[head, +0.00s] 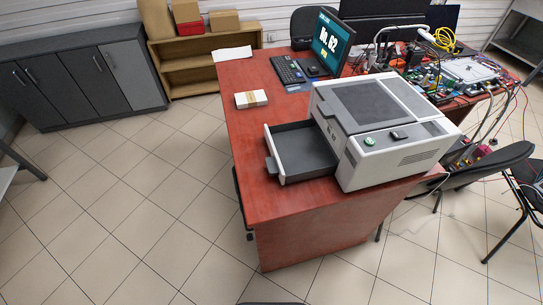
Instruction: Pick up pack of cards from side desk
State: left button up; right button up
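A small flat pale pack with a brownish band, which looks like the pack of cards (251,99), lies on the red-brown desk (252,140) near its left edge. It lies behind and to the left of the printer's open tray, apart from it. Its top and front side are visible and nothing covers it. Neither of my grippers shows in the head view.
A grey and white printer (385,130) with its tray (303,152) pulled out fills the desk's near part. A keyboard (288,70), a monitor (330,42) and white papers (232,53) lie beyond. Chairs (490,170) stand at right. The tiled floor left of the desk is clear.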

aim_at(251, 100)
jog(key=u, duration=1.2)
jog(key=i+j, duration=0.15)
jog(key=j, duration=0.15)
jog(key=i+j+z, duration=0.1)
jog(key=j, duration=0.25)
jog(key=i+j, duration=0.1)
jog(key=j, duration=0.2)
jog(key=i+j+z, duration=0.1)
jog(key=j, duration=0.25)
jog(key=i+j+z, duration=0.1)
jog(key=i, duration=0.4)
jog(key=i+j+z, duration=0.15)
jog(key=i, duration=0.3)
jog(key=i+j+z, duration=0.1)
jog(key=i+j, duration=0.15)
jog(key=i, duration=0.2)
jog(key=i+z, duration=0.45)
jog(key=i+j+z, duration=0.2)
jog(key=z, duration=0.25)
jog(key=i+j+z, duration=0.35)
jog(key=z, duration=0.15)
jog(key=i+j+z, duration=0.3)
jog(key=z, duration=0.15)
jog(key=i+j+z, duration=0.15)
jog(key=j+z, duration=0.3)
jog(key=j, duration=0.15)
